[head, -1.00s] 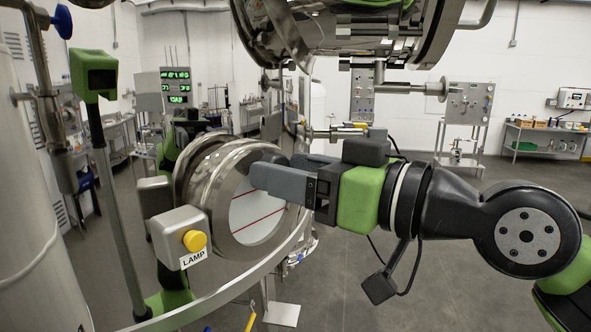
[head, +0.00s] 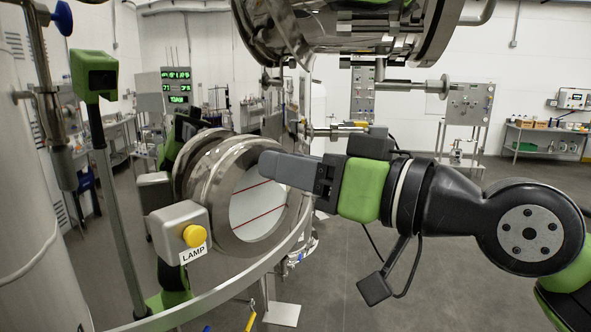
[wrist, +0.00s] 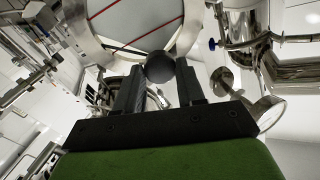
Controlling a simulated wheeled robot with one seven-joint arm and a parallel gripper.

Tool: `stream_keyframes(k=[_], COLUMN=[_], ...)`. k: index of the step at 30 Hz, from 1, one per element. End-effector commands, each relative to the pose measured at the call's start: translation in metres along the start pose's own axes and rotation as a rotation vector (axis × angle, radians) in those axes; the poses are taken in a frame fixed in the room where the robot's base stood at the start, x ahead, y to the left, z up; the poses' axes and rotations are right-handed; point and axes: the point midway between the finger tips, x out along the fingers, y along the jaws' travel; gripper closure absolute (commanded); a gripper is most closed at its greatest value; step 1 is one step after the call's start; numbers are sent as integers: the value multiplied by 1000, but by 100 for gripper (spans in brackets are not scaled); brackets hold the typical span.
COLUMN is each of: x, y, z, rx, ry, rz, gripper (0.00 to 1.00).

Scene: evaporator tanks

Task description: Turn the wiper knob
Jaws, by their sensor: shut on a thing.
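The wiper knob (wrist: 160,68) is a dark round knob between my fingertips in the wrist view, in front of the round sight glass. In the head view the fingers hide it. My gripper (head: 268,165) reaches in from the right and is shut on the knob; it also shows in the wrist view (wrist: 158,80). The sight glass (head: 258,212) is a pale disc with red lines inside a thick steel ring (head: 225,235). My fingers cross the upper part of the ring.
A grey box with a yellow button (head: 194,236) and a LAMP label (head: 193,254) sits left of the glass. A large steel vessel (head: 350,30) hangs above my arm. A curved steel rail (head: 240,287) runs below the glass. The floor at lower right is open.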

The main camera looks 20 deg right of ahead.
Motion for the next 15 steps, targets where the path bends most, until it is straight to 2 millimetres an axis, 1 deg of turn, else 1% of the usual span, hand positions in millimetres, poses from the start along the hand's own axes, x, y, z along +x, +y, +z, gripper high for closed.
stream_keyframes(k=[15], x=[0], y=[0], z=[2], rx=[476], ry=[49], rz=[-7], gripper=[92])
